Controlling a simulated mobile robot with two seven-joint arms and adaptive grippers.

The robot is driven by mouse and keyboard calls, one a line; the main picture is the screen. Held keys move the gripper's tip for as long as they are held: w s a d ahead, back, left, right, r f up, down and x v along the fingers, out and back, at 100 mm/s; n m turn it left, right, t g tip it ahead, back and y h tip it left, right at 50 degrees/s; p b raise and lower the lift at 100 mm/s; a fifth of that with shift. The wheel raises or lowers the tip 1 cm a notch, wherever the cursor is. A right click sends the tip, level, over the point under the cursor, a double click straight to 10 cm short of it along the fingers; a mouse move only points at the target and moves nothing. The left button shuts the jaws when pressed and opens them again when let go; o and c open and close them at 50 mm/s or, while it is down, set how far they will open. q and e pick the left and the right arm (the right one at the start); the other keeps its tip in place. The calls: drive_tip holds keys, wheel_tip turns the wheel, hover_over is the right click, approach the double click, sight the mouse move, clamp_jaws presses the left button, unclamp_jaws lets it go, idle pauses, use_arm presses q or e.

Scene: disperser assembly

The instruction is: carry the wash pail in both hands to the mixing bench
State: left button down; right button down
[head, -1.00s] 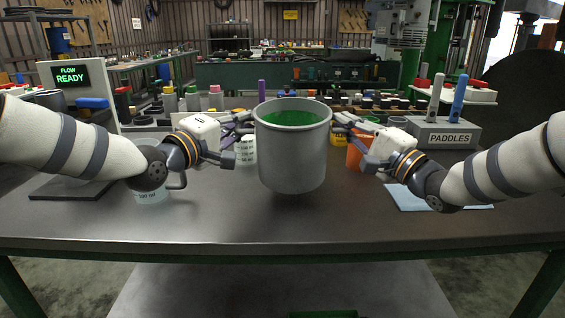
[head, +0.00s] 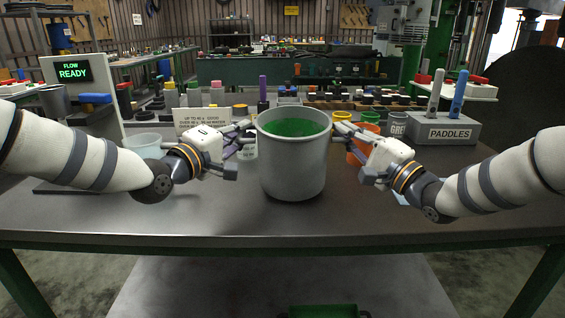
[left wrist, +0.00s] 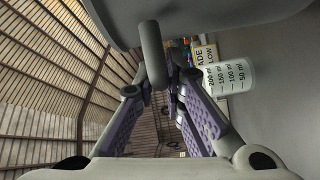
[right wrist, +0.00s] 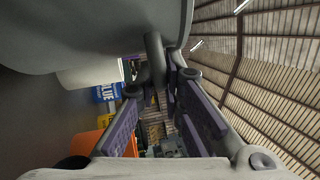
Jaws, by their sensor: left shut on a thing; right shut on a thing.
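The wash pail (head: 292,168) is a grey, round, upright vessel with green contents, in the middle of the head view over the near part of the metal bench (head: 240,220). I cannot tell whether its base touches the bench. My left gripper (head: 246,132) is shut on a bar-like handle at the pail's left side; the handle (left wrist: 152,52) shows in the left wrist view. My right gripper (head: 338,127) is shut on the handle at the right side; that handle (right wrist: 155,58) shows in the right wrist view.
Behind the pail stand a printed card (head: 202,121), several bottles and orange cups (head: 362,148). The bench front is clear.

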use_arm(q)
drive_tip(key=shift+f, duration=0.45)
use_arm(e)
drive_tip(key=shift+f, duration=0.25)
use_arm(q)
drive_tip(key=c, duration=2)
unclamp_jaws()
drive_tip(key=shift+f, duration=0.2)
drive_tip(key=shift+c, duration=0.2)
use_arm(e)
drive_tip(key=c, duration=2.1)
unclamp_jaws()
drive_tip(key=shift+f, duration=0.2)
use_arm(q)
drive_tip(key=o, duration=0.4)
drive_tip(key=shift+c, duration=0.2)
use_arm(e)
drive_tip(key=o, duration=0.4)
use_arm(q)
drive_tip(key=shift+r, duration=0.1)
